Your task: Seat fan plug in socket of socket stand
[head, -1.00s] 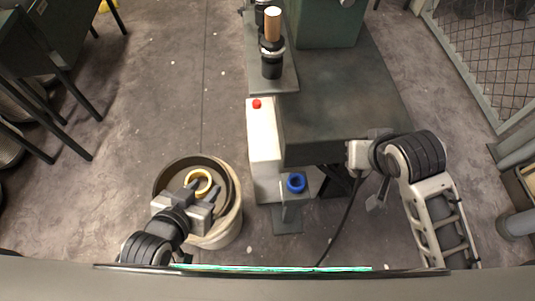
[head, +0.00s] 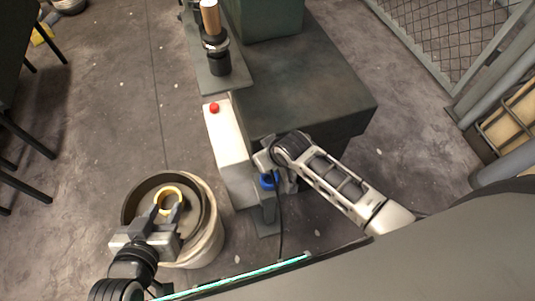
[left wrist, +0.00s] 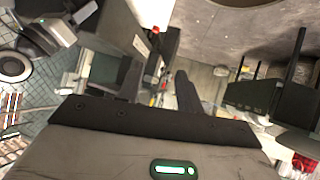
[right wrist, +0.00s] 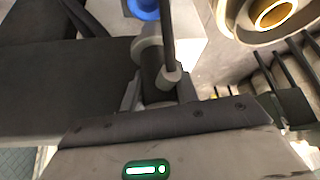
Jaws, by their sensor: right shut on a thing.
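The socket stand (head: 263,212) is a grey post beside the bench, with a blue ring-shaped socket (head: 269,181) on top. The socket also shows at the top of the right wrist view (right wrist: 143,8). My right gripper (head: 264,161) is just above and behind the socket in the head view, partly covering the stand. It is shut on the fan plug (right wrist: 152,68), a dark body with light grey ends and a black cable. In the right wrist view the plug appears short of the blue socket; depth is unclear. My left gripper (head: 167,207) is open and empty over a bowl.
The dark bowl (head: 128,207) sits on a pale round base, with a yellow ring (head: 169,193) inside. A white box with a red button (head: 214,108) stands against the dark bench (head: 310,85). A wooden-topped post (head: 210,18) rises behind.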

